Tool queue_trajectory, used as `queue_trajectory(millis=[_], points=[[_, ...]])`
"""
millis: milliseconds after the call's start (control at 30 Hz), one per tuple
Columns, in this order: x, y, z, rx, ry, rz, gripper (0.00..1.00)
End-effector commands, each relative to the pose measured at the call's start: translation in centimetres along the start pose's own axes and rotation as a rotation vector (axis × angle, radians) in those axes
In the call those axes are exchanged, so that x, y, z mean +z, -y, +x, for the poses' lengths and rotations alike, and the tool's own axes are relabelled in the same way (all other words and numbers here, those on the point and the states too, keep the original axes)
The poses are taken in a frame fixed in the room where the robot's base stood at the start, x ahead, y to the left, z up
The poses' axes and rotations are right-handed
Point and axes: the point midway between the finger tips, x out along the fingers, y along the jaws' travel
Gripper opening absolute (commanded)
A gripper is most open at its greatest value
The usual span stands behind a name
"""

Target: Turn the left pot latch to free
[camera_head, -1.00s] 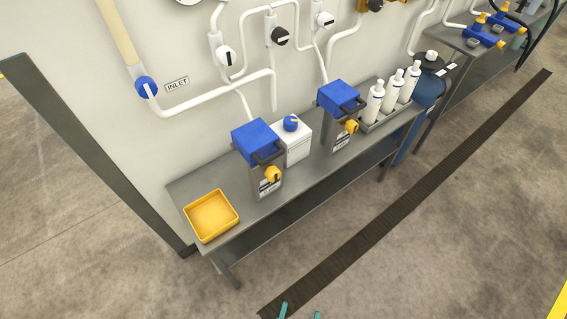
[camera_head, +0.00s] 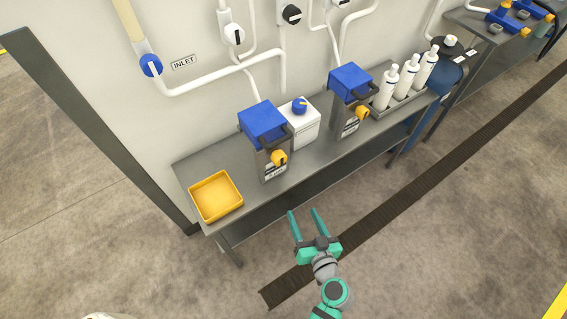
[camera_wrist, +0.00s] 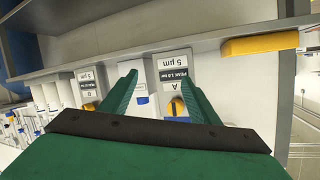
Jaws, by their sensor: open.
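The left pot (camera_head: 262,125) has a blue lid, a dark handle and a grey body, and stands on the steel bench. Its yellow latch (camera_head: 279,158) is on the front; its exact turn is too small to read. In the wrist view, which is upside down, the latch (camera_wrist: 178,106) shows between the finger outlines with a dark mark, partly covered by a finger. My gripper (camera_head: 304,213) is open and empty, in front of the bench and apart from the pot. The right pot (camera_head: 350,82) has a similar yellow latch (camera_head: 362,113).
A yellow tray (camera_head: 216,196) sits at the bench's left end. A white box (camera_head: 302,126) with a blue knob stands between the pots. White bottles (camera_head: 387,90) stand in a rack to the right. Pipes and valves cover the wall.

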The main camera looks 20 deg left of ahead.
Motion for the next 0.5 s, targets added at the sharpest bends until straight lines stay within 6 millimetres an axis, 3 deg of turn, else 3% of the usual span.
queue_trajectory(millis=[33, 200, 333, 500], points=[[-2.0, 0.0, 1.0, -0.058, -0.037, -0.024, 0.56], [-7.2, 1.1, 2.3, -0.232, -0.148, -0.108, 0.56], [-9.6, 1.6, 2.4, -0.307, -0.206, -0.154, 0.56], [-10.6, 2.1, 2.8, -0.340, -0.232, -0.174, 0.56]])
